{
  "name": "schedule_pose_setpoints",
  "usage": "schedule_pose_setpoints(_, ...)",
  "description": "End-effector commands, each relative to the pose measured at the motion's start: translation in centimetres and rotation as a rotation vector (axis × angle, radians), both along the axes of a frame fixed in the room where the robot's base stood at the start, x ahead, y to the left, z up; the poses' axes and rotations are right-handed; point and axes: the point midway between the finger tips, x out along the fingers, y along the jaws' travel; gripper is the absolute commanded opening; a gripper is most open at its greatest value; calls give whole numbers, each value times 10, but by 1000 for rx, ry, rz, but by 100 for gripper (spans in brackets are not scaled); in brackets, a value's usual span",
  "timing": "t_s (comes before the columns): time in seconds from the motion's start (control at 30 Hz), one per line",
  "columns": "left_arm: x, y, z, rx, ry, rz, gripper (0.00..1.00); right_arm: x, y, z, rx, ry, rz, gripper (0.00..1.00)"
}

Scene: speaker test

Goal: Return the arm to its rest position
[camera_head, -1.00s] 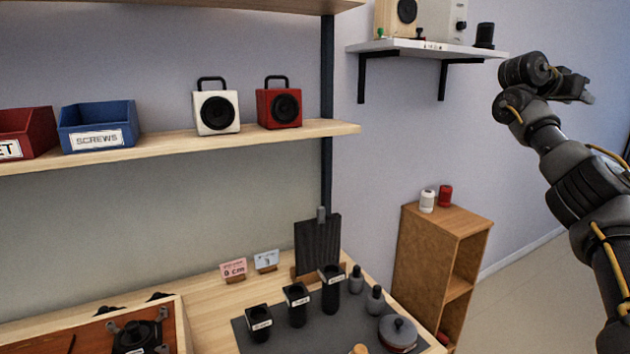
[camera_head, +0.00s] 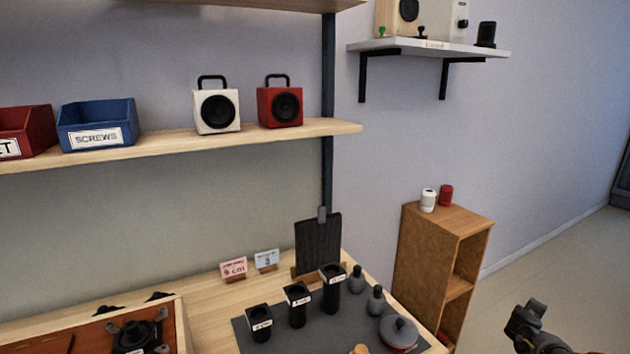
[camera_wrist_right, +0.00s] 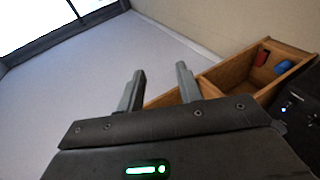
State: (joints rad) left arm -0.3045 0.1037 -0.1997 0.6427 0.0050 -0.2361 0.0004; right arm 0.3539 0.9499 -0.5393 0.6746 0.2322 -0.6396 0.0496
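My right arm (camera_head: 535,330) shows only as a small dark piece at the lower right corner of the head view, low over the floor beside the wooden cabinet. My left gripper is in neither view.
A wooden cabinet (camera_head: 425,255) stands right of the workbench (camera_head: 215,310). A wall shelf (camera_head: 430,46) hangs above it. Floor (camera_head: 540,270) at right is clear.

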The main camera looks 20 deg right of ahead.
Motion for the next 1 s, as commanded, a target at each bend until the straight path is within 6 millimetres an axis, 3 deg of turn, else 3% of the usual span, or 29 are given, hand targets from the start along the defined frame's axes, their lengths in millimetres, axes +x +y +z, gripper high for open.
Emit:
schedule_pose_setpoints(0.03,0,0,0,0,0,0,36,-36,-2,-31,27,68,24,35)
schedule_pose_setpoints(0.2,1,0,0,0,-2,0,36,-131,-3,-97,117,218,102,35)
schedule_pose_setpoints(0.4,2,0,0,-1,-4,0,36,-221,-1,-134,201,331,153,35)
schedule_pose_setpoints(0.57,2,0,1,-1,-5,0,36,-286,0,-149,261,403,180,35)
schedule_pose_setpoints(0.6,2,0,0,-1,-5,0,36,-285,16,-166,289,391,180,35)
schedule_pose_setpoints(0.87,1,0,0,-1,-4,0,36,-309,105,-249,438,369,160,35)
schedule_pose_setpoints(1.0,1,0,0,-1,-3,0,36,-326,179,-303,549,354,148,35)
